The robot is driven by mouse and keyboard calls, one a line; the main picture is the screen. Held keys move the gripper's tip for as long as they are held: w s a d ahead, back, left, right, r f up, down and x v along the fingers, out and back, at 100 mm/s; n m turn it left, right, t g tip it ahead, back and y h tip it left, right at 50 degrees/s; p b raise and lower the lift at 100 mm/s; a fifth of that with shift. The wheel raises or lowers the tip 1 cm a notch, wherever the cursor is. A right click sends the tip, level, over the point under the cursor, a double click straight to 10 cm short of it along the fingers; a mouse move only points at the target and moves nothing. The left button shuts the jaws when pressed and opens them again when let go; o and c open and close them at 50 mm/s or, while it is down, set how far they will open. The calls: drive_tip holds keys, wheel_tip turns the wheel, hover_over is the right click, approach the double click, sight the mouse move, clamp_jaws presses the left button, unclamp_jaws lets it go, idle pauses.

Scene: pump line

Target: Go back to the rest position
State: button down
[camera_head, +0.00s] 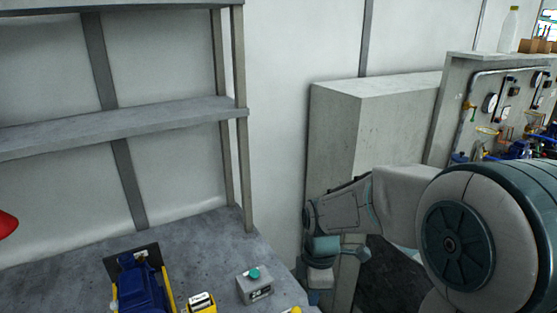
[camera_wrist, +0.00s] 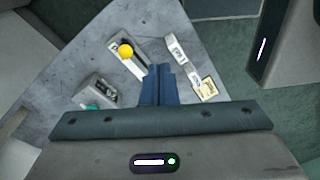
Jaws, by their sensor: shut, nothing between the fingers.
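My gripper (camera_wrist: 158,86) shows in the wrist view with its two dark blue fingers together and nothing between them. It is above the front corner of a grey worktop (camera_wrist: 70,60). In the head view my arm reaches down at the right, and the gripper end is low beside the right edge of the worktop (camera_head: 190,245). The fingers are hardly visible there. No contact with any object is evident.
A grey box with a green button (camera_head: 255,285) and a blue pump-like unit (camera_head: 140,285) stand on the worktop. The wrist view shows a box with a yellow button (camera_wrist: 126,50) and small labelled blocks (camera_wrist: 175,50). A pale cabinet (camera_head: 390,120) and gauge panel (camera_head: 490,105) stand behind my arm.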

drive_tip(key=s+d+r+m+t, duration=0.2)
drive_tip(key=s+m, duration=0.4)
drive_tip(key=m, duration=0.3)
drive_tip(key=s+d+r+m+t, duration=0.2)
drive_tip(key=s+d+r+m, duration=0.3)
drive_tip(key=m, duration=0.4)
drive_tip(key=shift+s+r+h, duration=0.3)
drive_tip(key=shift+s+r, duration=0.25)
drive_tip(key=shift+r, duration=0.05)
drive_tip(key=shift+d, duration=0.1)
